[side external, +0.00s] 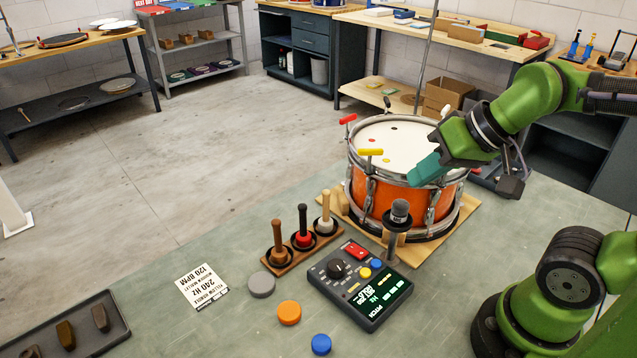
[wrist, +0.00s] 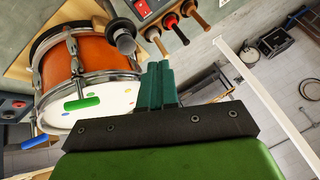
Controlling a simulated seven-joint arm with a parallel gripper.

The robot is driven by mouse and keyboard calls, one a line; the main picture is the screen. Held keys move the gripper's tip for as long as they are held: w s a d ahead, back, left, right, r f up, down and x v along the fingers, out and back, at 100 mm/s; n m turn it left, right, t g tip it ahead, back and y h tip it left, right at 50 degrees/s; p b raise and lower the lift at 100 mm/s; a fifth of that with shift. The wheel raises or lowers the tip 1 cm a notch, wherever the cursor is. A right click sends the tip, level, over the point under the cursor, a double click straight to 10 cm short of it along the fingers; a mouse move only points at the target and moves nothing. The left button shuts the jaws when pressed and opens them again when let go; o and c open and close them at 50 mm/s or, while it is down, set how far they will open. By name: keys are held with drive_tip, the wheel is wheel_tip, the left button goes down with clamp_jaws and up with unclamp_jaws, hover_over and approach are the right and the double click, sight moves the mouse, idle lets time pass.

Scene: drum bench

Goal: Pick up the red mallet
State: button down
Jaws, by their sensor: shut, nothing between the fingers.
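The red mallet (side external: 303,238) stands in the middle of a wooden rack (side external: 282,267), its dark handle pointing up and its red part low in a black ring. A brown mallet (side external: 278,250) stands on its left and a pale one (side external: 325,222) on its right. The red mallet also shows at the top of the wrist view (wrist: 171,21). My gripper (side external: 416,177) is shut and empty, with teal fingers over the front right rim of the drum, up and to the right of the rack. The shut fingers show in the wrist view (wrist: 158,72), apart from the mallets.
An orange drum (side external: 375,196) with T-handled keys stands on a wooden board. A microphone (side external: 399,212) stands upright between drum and control box (side external: 362,283). Grey, orange and blue discs and a printed card (side external: 202,287) lie nearby.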

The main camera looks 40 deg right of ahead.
drive_tip(key=shift+s+d+r, duration=0.1)
drive_tip(key=shift+d+r, duration=0.05)
drive_tip(key=shift+r, duration=0.2)
drive_tip(key=c, duration=1.8)
unclamp_jaws()
drive_tip(key=shift+c, duration=0.2)
drive_tip(key=o, duration=0.9)
